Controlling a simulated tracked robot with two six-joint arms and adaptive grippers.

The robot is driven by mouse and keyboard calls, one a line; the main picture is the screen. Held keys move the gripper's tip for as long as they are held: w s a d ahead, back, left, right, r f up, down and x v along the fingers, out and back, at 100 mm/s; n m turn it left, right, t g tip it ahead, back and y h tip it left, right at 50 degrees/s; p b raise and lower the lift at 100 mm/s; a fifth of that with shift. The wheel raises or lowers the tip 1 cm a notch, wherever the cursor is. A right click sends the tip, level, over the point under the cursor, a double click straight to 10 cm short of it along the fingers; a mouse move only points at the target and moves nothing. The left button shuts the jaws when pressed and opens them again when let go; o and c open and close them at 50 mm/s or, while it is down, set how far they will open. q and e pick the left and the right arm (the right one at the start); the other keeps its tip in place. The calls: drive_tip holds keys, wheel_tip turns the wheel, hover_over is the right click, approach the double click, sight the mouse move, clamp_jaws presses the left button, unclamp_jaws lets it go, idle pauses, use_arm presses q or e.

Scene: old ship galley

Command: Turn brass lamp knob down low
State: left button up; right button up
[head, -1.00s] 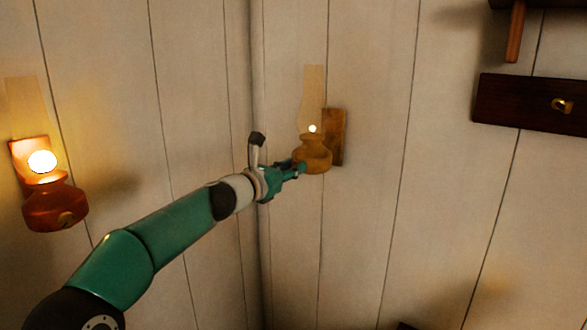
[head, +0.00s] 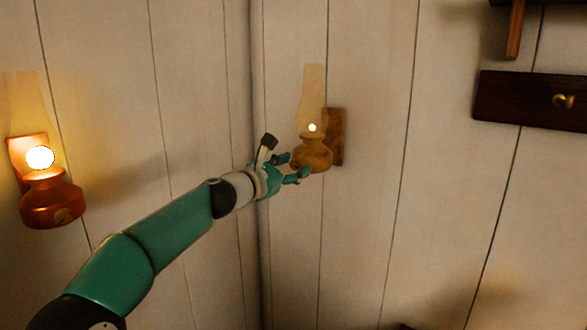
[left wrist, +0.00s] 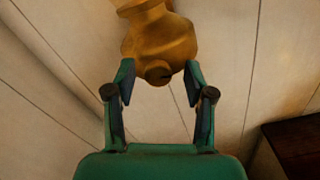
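A brass lamp (head: 311,154) with a tall glass chimney hangs on a wooden bracket just right of the wall corner, and a small bright flame glows in it. My left gripper (head: 294,167) is just left of its base, fingers spread. In the left wrist view the lamp body (left wrist: 160,40) fills the top centre. Its round knob (left wrist: 158,72) sits between and slightly beyond my open fingertips, with a gap showing on both sides. My right gripper is not in view.
A second lamp (head: 52,203) with a larger, brighter flame hangs on the left wall, beyond my left arm. A dark wooden board (head: 530,102) with a brass knob is at the upper right. The plank wall between is bare.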

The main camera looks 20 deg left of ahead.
use_arm(q)
drive_tip(key=shift+s+a, duration=0.25)
drive_tip(key=shift+s, duration=0.25)
drive_tip(key=v, duration=1)
drive_tip(key=shift+s, duration=0.4)
drive_tip(key=shift+a, duration=0.1)
